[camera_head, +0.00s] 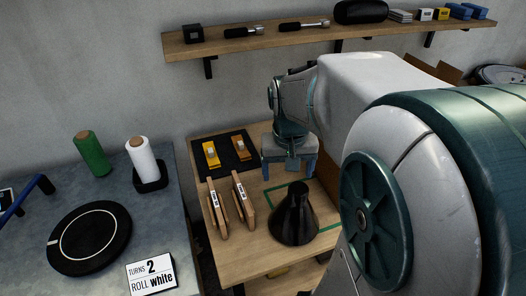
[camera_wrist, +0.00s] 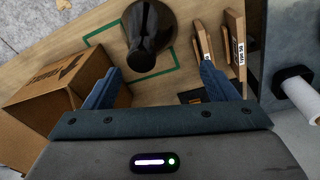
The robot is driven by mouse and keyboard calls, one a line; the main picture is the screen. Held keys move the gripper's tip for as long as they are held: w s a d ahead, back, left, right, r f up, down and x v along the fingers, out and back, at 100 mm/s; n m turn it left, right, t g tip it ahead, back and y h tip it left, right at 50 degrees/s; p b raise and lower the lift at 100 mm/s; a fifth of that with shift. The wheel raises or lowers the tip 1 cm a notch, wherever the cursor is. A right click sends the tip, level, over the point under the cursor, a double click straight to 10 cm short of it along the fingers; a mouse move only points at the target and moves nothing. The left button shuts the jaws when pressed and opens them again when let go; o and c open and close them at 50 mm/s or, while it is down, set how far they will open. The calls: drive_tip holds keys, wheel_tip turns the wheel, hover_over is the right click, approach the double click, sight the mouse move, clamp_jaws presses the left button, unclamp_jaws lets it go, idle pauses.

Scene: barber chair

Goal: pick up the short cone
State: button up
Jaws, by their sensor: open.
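The short cone (camera_head: 295,218) is black, with a wide base and a narrow top, and stands upright on the wooden table. In the wrist view the cone (camera_wrist: 149,38) shows at the top middle, partly cut off by the frame edge. My gripper (camera_head: 289,171) points down over the table, behind the cone as seen from the head. It is open and empty. In the wrist view my gripper's (camera_wrist: 161,86) two blue fingers are spread wide, with the cone beyond the gap between them and apart from both.
Wooden clamp-like pieces (camera_head: 241,200) stand left of the cone. A black mat (camera_head: 229,164) with yellow and orange items lies behind them. A cardboard box (camera_wrist: 58,82) sits beside one finger in the wrist view. Green tape (camera_head: 327,228) marks the tabletop. A grey table (camera_head: 100,190) holds spools.

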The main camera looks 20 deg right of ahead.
drive_tip(key=m+g, duration=0.1)
drive_tip(key=m, duration=0.1)
hover_over(299, 188)
drive_tip(key=f, duration=0.1)
drive_tip(key=shift+y, duration=0.4)
wheel_tip(299, 188, down, 14)
drive_tip(key=shift+f, duration=0.15)
drive_tip(key=c, duration=1.7)
drive_tip(key=shift+r, duration=0.25)
